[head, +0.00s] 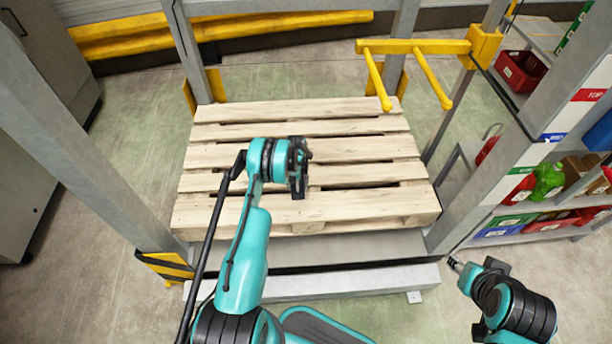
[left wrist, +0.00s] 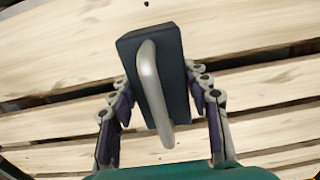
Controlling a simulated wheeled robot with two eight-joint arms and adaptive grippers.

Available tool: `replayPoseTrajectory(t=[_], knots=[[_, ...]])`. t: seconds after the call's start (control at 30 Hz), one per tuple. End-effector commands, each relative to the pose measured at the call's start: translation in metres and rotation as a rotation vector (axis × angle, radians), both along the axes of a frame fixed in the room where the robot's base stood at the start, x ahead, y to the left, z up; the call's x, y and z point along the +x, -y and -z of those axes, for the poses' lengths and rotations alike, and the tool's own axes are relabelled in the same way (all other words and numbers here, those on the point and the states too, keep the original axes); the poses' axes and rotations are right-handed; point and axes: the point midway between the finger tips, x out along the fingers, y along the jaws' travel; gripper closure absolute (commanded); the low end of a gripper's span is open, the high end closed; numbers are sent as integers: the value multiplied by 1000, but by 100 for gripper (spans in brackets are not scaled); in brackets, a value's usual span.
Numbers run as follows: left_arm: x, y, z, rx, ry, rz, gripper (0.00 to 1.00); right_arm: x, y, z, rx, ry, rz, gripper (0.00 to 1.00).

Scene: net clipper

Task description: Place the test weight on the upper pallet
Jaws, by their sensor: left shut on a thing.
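The test weight (left wrist: 177,75) is a dark block with a pale metal handle, seen close up in the left wrist view. My left gripper (left wrist: 160,85) is shut on it, with a finger on each side. In the head view my left gripper (head: 299,182) is over the middle of the wooden pallet (head: 220,213), and the weight is hard to tell from the dark fingers. Pallet slats lie behind the weight in the wrist view. I cannot tell whether the weight touches them. My right gripper (head: 456,264) is off the pallet's front right corner, its jaws too small to read.
Grey posts (head: 70,140) of a rack stand around the pallet. A yellow bar with prongs (head: 415,47) juts in at the back right. Shelves with bins (head: 522,70) are on the right. Most of the pallet top is clear.

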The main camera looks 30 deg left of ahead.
Motion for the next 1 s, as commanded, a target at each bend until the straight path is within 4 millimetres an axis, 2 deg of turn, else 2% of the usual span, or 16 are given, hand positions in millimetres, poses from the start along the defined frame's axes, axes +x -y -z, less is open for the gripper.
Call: replayPoseTrajectory(t=[0.1, 0.3, 0.47, 0.8, 1.0], knots=[[-17, -8, 12, 1, 1, -2, 100, 0, 0, 9, 0, 0, 0, 60], [-32, -15, 21, 0, 1, 1, 100, 0, 0, 13, 0, 0, 0, 60], [-35, -17, 25, 0, 1, 1, 100, 0, 0, 15, 0, 0, 0, 60], [-34, -16, 62, 1, 1, 1, 100, 0, 0, 34, 0, 0, 0, 60], [-34, -16, 62, 1, 1, 1, 100, 0, 0, 33, 0, 0, 0, 60]])
